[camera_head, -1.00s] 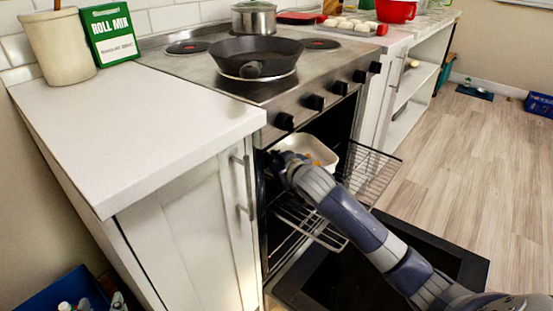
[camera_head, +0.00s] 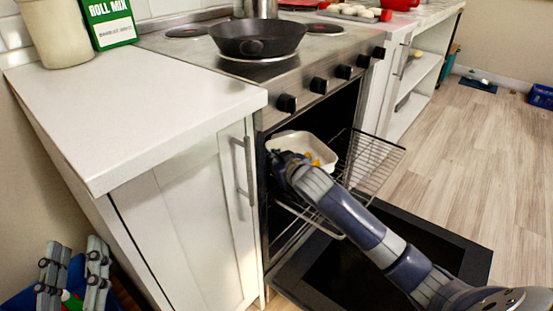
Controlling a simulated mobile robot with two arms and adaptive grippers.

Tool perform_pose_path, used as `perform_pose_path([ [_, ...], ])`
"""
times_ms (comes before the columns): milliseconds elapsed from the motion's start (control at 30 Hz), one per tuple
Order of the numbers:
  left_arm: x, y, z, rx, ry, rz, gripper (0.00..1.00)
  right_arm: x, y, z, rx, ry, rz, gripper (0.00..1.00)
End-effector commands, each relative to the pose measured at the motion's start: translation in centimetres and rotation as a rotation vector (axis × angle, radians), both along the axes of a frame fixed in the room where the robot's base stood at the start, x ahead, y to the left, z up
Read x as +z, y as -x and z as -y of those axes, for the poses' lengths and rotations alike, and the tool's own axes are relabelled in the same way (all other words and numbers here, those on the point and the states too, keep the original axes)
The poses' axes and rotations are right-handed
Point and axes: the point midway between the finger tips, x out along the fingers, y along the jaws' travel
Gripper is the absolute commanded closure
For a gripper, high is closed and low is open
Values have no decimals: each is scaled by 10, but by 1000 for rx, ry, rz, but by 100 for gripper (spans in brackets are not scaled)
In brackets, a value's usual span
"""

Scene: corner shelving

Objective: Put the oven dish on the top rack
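The white oven dish (camera_head: 318,147) with orange food in it is in the mouth of the open oven, at rack height. My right gripper (camera_head: 278,158) is at the dish's near left edge. Its fingertips are hidden behind its own wrist, so its grip cannot be told. The wire rack (camera_head: 375,160) sticks out of the oven to the right of the dish. Whether the dish rests on it is not clear. My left gripper (camera_head: 73,268) is at the bottom left, its two grey fingers apart and empty, far from the dish.
The oven door (camera_head: 440,242) is folded down, under my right arm. A black pan (camera_head: 258,38) stands on the stove (camera_head: 190,43) above. A cabinet with a white countertop (camera_head: 130,110) lies between my grippers. A blue crate (camera_head: 20,300) is behind my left gripper.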

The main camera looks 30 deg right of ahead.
Motion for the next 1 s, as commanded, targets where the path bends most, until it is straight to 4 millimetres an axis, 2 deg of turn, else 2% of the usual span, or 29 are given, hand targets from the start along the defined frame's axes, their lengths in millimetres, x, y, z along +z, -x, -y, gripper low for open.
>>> perform_pose_path([
  [167, 7, 2, 0, -2, 9, 34, 60, 4, -2, 0, 1, 6, 11, 100],
  [500, 6, 2, 0, -2, 8, 31, 60, 2, -2, 0, 1, 5, 10, 100],
  [533, 6, 2, 0, -2, 8, 30, 60, -3, -1, 0, 0, 0, -1, 89],
  [600, 6, 2, 0, -2, 8, 30, 60, -3, -1, 0, 0, 0, -1, 75],
  [1000, 7, 2, 0, -2, 8, 31, 60, 0, 0, 0, 0, 1, 0, 75],
])
